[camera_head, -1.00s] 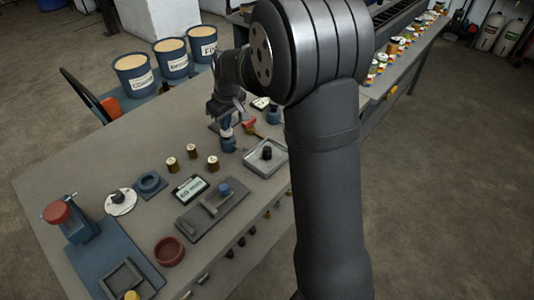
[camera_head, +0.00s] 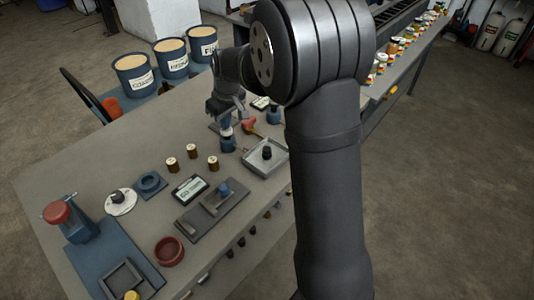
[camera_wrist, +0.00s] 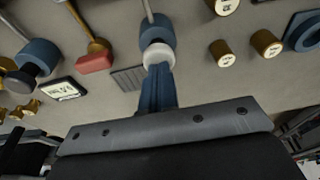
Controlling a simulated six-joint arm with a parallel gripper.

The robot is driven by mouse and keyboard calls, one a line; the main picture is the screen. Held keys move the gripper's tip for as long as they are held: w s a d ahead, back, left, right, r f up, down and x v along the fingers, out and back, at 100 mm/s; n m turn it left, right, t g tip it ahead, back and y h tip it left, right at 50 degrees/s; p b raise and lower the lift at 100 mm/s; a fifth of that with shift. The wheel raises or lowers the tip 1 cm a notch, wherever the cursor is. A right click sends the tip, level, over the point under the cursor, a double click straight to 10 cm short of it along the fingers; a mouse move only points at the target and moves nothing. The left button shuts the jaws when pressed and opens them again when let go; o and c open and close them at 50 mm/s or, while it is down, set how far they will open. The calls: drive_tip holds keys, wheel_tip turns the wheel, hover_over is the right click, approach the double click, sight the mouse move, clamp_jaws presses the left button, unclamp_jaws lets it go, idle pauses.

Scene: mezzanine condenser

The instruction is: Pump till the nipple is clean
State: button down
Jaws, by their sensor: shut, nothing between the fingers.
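My gripper (camera_wrist: 158,72) is shut and empty, its blue fingers together. In the wrist view, the fingertips are right at a white round cap (camera_wrist: 158,53) on top of a blue cylindrical body (camera_wrist: 157,32); I cannot tell whether they touch it. A thin grey rod (camera_wrist: 148,10) shows beyond the blue body. In the head view, my gripper (camera_head: 226,120) is just above this blue cylinder (camera_head: 228,144), which stands upright on the bench. I cannot make out which part is the nipple, or its cleanness.
A red-headed tool (camera_wrist: 95,62) and a dark-topped blue pot (camera_wrist: 38,56) lie near the cylinder. Several small brass cylinders (camera_head: 172,164) stand on the bench. A grey tray (camera_head: 252,165) is close on the right. Bare bench (camera_head: 110,150) lies to the left.

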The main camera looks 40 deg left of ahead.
drive_tip(key=shift+r, duration=1.9)
drive_tip(key=shift+f, duration=0.1)
drive_tip(key=shift+f, duration=1.45)
